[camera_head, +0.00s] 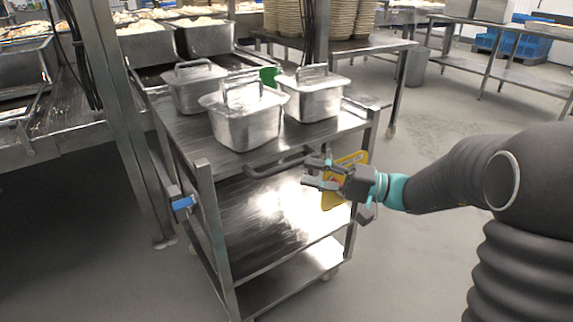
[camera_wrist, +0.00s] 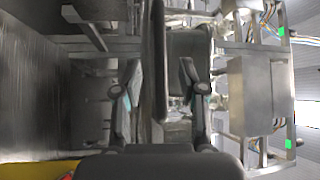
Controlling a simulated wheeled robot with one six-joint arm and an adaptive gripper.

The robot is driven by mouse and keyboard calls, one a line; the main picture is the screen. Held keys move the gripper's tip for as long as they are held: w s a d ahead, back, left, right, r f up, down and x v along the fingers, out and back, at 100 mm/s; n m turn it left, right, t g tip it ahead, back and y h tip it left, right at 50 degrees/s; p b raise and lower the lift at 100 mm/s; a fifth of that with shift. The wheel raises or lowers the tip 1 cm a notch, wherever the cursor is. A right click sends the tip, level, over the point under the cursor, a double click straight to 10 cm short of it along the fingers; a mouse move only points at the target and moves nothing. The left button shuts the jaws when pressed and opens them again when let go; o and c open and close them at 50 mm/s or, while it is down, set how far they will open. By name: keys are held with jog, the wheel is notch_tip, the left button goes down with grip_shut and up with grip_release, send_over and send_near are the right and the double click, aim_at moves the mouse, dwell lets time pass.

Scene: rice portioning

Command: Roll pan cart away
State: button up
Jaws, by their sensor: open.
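The steel pan cart (camera_head: 207,215) stands in front of me, with a top and lower shelves. Three lidded steel pans stand on its top: a left pan (camera_head: 196,92), a front pan (camera_head: 245,125) and a right pan (camera_head: 312,100). A dark bar handle (camera_head: 272,168) sticks out from its near side. My gripper (camera_head: 313,172) is open at the right end of this handle. In the wrist view a dark bar (camera_wrist: 159,60) runs between the open fingers of my gripper (camera_wrist: 160,82). I cannot tell whether either finger touches it.
A steel frame post (camera_head: 120,120) and food trays (camera_head: 150,45) stand close on the left and behind. A table with stacked baskets (camera_head: 350,18) stands behind the cart. A yellow plate (camera_head: 333,200) shows behind my gripper. The floor (camera_head: 440,110) at the right is clear.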

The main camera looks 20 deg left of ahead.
aim_at(291, 168)
jog(key=shift+s+a+r+p, duration=0.1)
jog(key=shift+a+r, duration=0.05)
jog(key=shift+a, duration=0.85)
jog(key=shift+s+a+r+p, duration=0.1)
jog(key=shift+a+r, duration=0.05)
jog(key=shift+a, duration=0.85)
jog(key=shift+s+a+r+p, duration=0.1)
jog(key=shift+a+r, duration=0.05)
jog(key=shift+a, duration=0.85)
grip_shut()
